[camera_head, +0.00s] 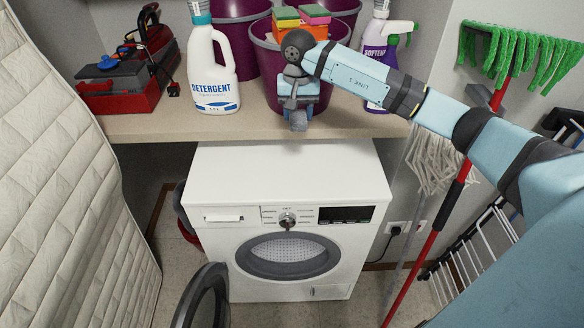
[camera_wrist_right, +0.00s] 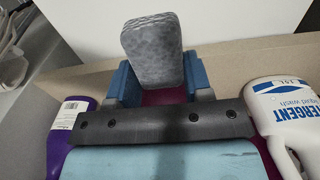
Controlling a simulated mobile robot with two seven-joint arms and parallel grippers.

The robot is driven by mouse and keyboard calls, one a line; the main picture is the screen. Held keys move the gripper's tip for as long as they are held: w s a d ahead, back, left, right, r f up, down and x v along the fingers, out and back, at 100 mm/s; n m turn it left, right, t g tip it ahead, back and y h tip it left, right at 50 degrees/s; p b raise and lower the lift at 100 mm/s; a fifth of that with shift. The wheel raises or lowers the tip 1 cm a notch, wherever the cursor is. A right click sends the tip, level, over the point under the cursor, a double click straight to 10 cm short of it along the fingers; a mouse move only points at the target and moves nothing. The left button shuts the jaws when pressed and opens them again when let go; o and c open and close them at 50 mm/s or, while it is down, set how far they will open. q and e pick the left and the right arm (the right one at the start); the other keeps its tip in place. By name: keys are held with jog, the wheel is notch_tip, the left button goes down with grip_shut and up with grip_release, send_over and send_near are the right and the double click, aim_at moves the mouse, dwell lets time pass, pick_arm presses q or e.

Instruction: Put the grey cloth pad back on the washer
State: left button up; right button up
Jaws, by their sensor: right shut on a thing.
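The grey cloth pad (camera_head: 299,121) is held by my right gripper (camera_head: 299,102) at the front edge of the shelf, above and behind the washer's top as seen in the head view. In the right wrist view the pad (camera_wrist_right: 153,50) sticks out from between the blue fingers of the right gripper (camera_wrist_right: 160,88), which are shut on it. The white washer (camera_head: 285,172) stands below the shelf, its flat top bare. Its round door (camera_head: 207,297) hangs open to the left. The washer's white top (camera_wrist_right: 90,30) also shows beyond the pad in the wrist view. My left gripper is not in view.
The shelf (camera_head: 150,126) carries a detergent bottle (camera_head: 212,70), purple buckets (camera_head: 237,38), sponges (camera_head: 314,14), a purple softener bottle (camera_head: 378,40) and a red toolbox (camera_head: 108,95). A mattress (camera_head: 60,190) leans at left. Mops (camera_head: 437,165) and a drying rack (camera_head: 468,258) stand at right.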

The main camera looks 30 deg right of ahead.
aim_at(297, 174)
notch_tip(297, 174, down, 18)
jog(key=shift+a+f+p, duration=0.1)
jog(key=shift+f+p, duration=0.05)
jog(key=shift+p, duration=0.6)
jog(key=shift+f, duration=0.25)
jog(key=shift+f+b, duration=0.2)
jog(key=shift+b, duration=0.1)
jog(key=o, duration=0.9)
jog(key=shift+r, duration=0.1)
jog(key=shift+c, duration=0.2)
jog(key=shift+r, duration=0.1)
